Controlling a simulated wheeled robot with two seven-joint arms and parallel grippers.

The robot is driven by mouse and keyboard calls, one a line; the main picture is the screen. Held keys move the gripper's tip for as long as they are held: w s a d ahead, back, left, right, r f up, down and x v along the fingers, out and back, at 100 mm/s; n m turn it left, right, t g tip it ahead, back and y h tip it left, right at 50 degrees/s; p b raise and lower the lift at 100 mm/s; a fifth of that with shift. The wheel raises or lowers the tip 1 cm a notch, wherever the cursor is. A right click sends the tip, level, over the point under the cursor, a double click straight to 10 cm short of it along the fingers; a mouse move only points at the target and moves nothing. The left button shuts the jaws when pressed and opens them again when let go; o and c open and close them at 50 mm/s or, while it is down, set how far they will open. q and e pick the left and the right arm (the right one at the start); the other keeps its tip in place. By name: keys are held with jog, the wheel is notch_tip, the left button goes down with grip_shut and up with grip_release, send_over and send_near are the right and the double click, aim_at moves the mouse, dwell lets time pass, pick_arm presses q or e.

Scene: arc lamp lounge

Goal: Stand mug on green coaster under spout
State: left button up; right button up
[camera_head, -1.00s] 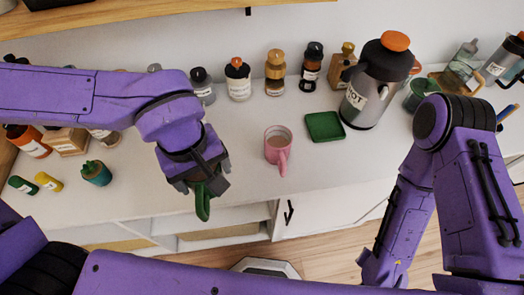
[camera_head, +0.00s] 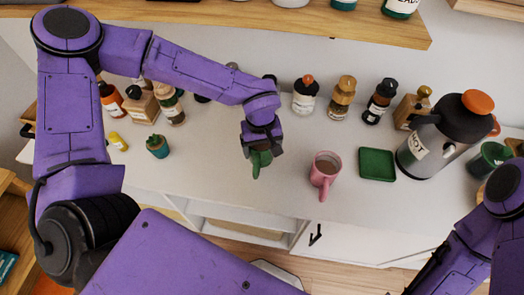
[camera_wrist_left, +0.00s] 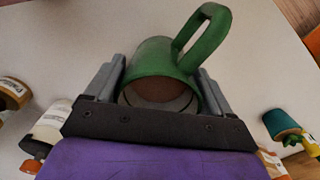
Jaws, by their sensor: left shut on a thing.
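The green mug (camera_head: 256,168) is in my left gripper (camera_head: 262,150), at the middle of the white counter, left of the pink mug. In the left wrist view, the fingers of my left gripper (camera_wrist_left: 160,92) close on both sides of the green mug (camera_wrist_left: 165,58). Its handle points up and right there, and its inside looks brown. I cannot tell whether it touches the counter. The green coaster (camera_head: 377,164) is square, flat and bare, right of the pink mug. My right gripper is out of view.
The pink mug (camera_head: 325,168) holds brown liquid and stands between the green mug and the coaster. Several bottles (camera_head: 304,97) line the back wall. A small teal plant pot (camera_head: 157,147) stands at left. A wooden shelf (camera_head: 270,19) hangs above. The counter's front strip is clear.

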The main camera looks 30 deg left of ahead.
aim_at(262, 154)
pick_arm(q)
jog(key=shift+f, duration=1.4)
jog(key=shift+s+f, duration=0.1)
jog(key=o, duration=1.3)
